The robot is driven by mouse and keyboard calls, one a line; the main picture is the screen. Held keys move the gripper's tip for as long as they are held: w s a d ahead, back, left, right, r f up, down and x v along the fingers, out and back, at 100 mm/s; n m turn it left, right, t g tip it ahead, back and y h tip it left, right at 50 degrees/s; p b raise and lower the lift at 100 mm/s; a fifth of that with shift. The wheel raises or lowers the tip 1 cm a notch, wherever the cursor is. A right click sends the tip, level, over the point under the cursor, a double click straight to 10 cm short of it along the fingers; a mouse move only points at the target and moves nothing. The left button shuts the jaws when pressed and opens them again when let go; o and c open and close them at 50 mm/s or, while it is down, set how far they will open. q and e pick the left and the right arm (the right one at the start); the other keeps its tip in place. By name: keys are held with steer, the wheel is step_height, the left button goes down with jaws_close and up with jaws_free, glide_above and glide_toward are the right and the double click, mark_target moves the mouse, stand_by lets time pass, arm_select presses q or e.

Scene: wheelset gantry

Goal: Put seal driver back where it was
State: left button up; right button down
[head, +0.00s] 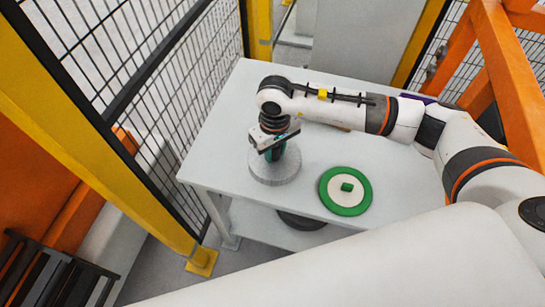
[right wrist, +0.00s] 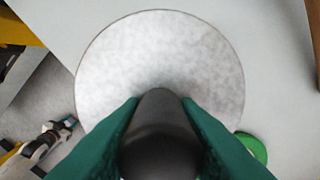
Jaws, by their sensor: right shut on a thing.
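The seal driver shows as a wide pale grey disc (head: 274,170) near the left front part of the table, with a dark handle rising from it. My right gripper (head: 274,152) is directly above the disc with its green fingers shut on the handle. In the right wrist view the fingers press both sides of the dark rounded handle (right wrist: 160,135), and the mottled disc (right wrist: 160,50) spreads beyond it. The handle's lower part is hidden there. I cannot tell whether the disc touches the table. My left gripper is not in the head view.
A green disc with a cream centre and a small green block (head: 345,190) lies right of the driver on the white table (head: 225,150). It shows partly in the right wrist view (right wrist: 252,147). A black mesh fence and yellow post (head: 110,140) stand close left.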

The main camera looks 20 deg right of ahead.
steer(key=shift+s+f, duration=0.1)
steer(key=shift+f, duration=0.7)
step_height(320, 180, down, 4)
steer(key=shift+r+p, duration=0.1)
steer(key=shift+p, duration=0.45)
steer(key=c, duration=1.5)
jaws_free()
steer(key=shift+f, duration=0.25)
steer(key=shift+c, duration=0.2)
steer(key=o, duration=0.4)
steer(key=shift+r, duration=0.1)
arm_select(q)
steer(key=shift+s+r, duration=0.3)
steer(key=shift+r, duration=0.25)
arm_select(e)
steer(key=shift+o, duration=0.2)
